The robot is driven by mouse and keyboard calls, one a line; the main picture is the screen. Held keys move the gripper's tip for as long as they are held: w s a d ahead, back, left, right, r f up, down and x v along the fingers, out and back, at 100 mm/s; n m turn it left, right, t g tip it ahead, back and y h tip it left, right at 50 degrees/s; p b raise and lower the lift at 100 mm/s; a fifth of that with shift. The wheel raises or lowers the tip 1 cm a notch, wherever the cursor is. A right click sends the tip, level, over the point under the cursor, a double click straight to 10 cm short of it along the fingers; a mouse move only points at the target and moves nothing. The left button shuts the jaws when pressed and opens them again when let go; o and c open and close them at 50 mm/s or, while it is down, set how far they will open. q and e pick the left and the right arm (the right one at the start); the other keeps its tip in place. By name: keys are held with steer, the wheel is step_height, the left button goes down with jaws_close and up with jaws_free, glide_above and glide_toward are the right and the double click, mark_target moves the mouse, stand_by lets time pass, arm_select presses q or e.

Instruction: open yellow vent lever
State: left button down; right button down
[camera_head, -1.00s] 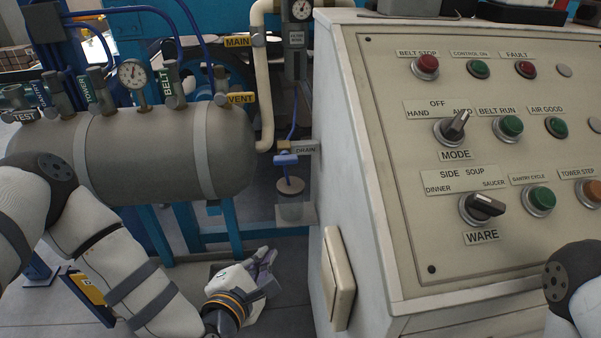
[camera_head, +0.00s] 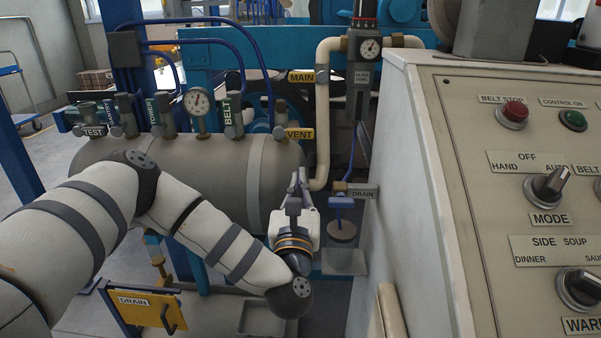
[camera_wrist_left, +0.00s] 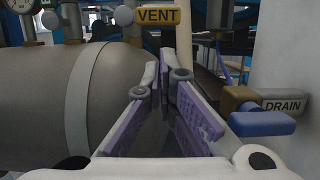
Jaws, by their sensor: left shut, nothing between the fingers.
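The yellow VENT lever (camera_head: 300,134) sticks out to the right beside a grey valve knob (camera_head: 279,132) at the right end of the grey tank. In the left wrist view the yellow VENT lever (camera_wrist_left: 157,15) is at the top, above the fingers. My left gripper (camera_head: 298,176) is shut and empty, pointing up just below the lever, in front of the tank's right end. In the left wrist view its purple-padded fingers (camera_wrist_left: 167,62) stand apart from the lever. My right gripper is out of view.
The grey tank (camera_head: 205,158) carries several labelled valves and a gauge (camera_head: 196,101). A yellow MAIN tag (camera_head: 301,76) sits above VENT. A cream pipe (camera_head: 323,130) runs close on the right. The blue DRAIN valve (camera_head: 341,202) and the control cabinet (camera_head: 405,190) stand further right.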

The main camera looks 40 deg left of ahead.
mark_target(293, 133)
arm_select(q)
steer(key=x, duration=0.8)
steer(key=shift+w, duration=0.1)
